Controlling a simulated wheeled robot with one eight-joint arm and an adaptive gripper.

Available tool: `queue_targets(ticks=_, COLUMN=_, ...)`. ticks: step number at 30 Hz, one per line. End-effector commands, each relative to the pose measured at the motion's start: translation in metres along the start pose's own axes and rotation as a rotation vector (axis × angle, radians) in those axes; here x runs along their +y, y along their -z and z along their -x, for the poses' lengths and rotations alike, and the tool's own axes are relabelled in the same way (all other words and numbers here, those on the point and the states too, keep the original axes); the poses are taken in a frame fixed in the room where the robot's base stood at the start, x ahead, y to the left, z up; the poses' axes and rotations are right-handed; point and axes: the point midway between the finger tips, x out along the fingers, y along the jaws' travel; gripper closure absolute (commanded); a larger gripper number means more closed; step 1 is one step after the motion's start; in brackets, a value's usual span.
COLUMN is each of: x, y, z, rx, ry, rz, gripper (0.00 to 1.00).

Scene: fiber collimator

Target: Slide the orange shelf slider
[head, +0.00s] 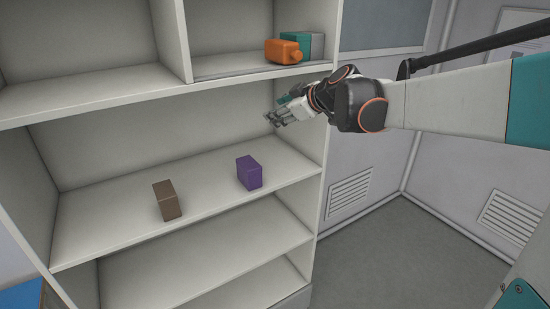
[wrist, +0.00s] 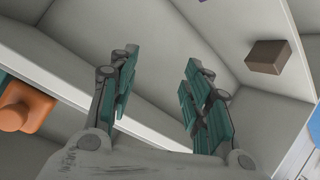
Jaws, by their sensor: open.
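The orange shelf slider (head: 283,52) is a small orange block with a round knob. It sits on the upper right shelf, against a teal and grey block (head: 317,45). It also shows at the left edge of the wrist view (wrist: 28,108), outside my fingers. My gripper (head: 276,118) is below the slider, in front of the opening of the middle shelf near its right wall. In the wrist view my two teal-padded fingers (wrist: 158,78) are spread apart, with nothing between them.
A purple block (head: 249,173) and a brown block (head: 167,201) stand on the middle shelf (head: 205,180). The upper shelf's front edge (head: 240,78) lies between my gripper's level and the slider. A vertical divider (head: 170,40) stands left of the slider. The lower shelf looks empty.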

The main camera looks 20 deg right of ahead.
Motion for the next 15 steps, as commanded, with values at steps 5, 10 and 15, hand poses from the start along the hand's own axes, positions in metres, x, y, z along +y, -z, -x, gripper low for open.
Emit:
queue_targets(ticks=5, x=-0.04, y=0.005, z=-0.008, rx=-0.057, ry=0.026, rz=0.058, gripper=0.55)
queue_targets(ticks=10, x=-0.072, y=0.007, z=-0.013, rx=-0.111, ry=0.038, rz=0.105, gripper=0.55)
queue_targets(ticks=15, x=-0.101, y=0.001, z=-0.009, rx=-0.154, ry=0.043, rz=0.112, gripper=0.55)
